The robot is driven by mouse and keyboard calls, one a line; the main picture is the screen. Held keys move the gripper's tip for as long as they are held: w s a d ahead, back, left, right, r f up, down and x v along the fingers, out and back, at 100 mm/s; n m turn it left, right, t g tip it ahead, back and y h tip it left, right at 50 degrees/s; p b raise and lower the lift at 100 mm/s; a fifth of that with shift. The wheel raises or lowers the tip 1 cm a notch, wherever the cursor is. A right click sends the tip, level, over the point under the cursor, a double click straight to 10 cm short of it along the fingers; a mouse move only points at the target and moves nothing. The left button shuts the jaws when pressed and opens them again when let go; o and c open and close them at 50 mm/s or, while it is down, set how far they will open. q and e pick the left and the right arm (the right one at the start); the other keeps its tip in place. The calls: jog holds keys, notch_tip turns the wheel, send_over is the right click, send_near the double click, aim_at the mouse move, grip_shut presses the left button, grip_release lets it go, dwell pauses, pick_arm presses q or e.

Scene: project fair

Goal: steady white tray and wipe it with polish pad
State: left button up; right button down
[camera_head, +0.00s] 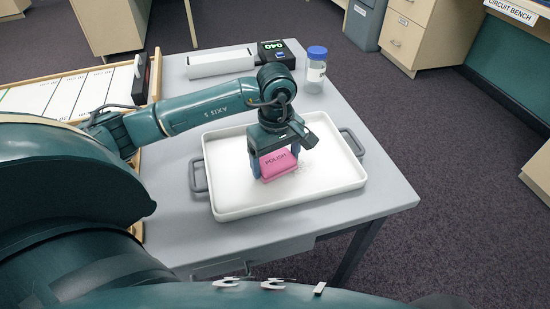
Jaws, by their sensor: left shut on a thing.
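The white tray (328,189) lies on the grey table, with a raised rim and a grey handle at its left and right ends. The pink polish pad (279,164), marked POLISH, is inside the tray, a little left of its middle. My left gripper (272,168) points down from above and is shut on the pad. The pad is at or close to the tray floor; I cannot tell whether it presses on it. Faint grey marks show on the tray floor right of the pad. My right gripper is not in view.
A clear jar with a blue lid (316,70), a black device with a green display (276,53) and a white box (220,63) stand at the table's back. A wood-framed board (62,93) lies at left. The table (373,205) is bare around the tray's right side.

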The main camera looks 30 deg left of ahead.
aim_at(289, 156)
pick_arm(q)
jog(key=shift+w+d+r+b, duration=0.1)
jog(key=shift+w+d+b, duration=0.3)
jog(key=shift+w+d, duration=0.7)
jog(key=shift+w+d+f+b, duration=0.2)
jog(key=shift+w+d+b, duration=0.6)
jog(key=shift+w, duration=0.35)
jog(key=shift+d, duration=0.1)
jog(key=shift+s+a+r, duration=0.1)
jog(key=shift+s+a, duration=1.95)
jog(key=shift+s, duration=0.3)
jog(key=shift+w+a+b, duration=0.1)
jog(key=shift+w+b, duration=0.05)
jog(key=shift+b, duration=0.5)
jog(key=shift+w+d+b, duration=0.65)
jog(key=shift+w+d, duration=1.4)
jog(key=shift+w, duration=0.3)
jog(key=shift+s+a+b, duration=0.25)
jog(key=shift+s+a, duration=0.8)
jog(key=shift+s, duration=0.15)
jog(key=shift+s+a+b, duration=0.2)
jog(key=shift+s+a, duration=0.8)
jog(key=shift+s, duration=0.2)
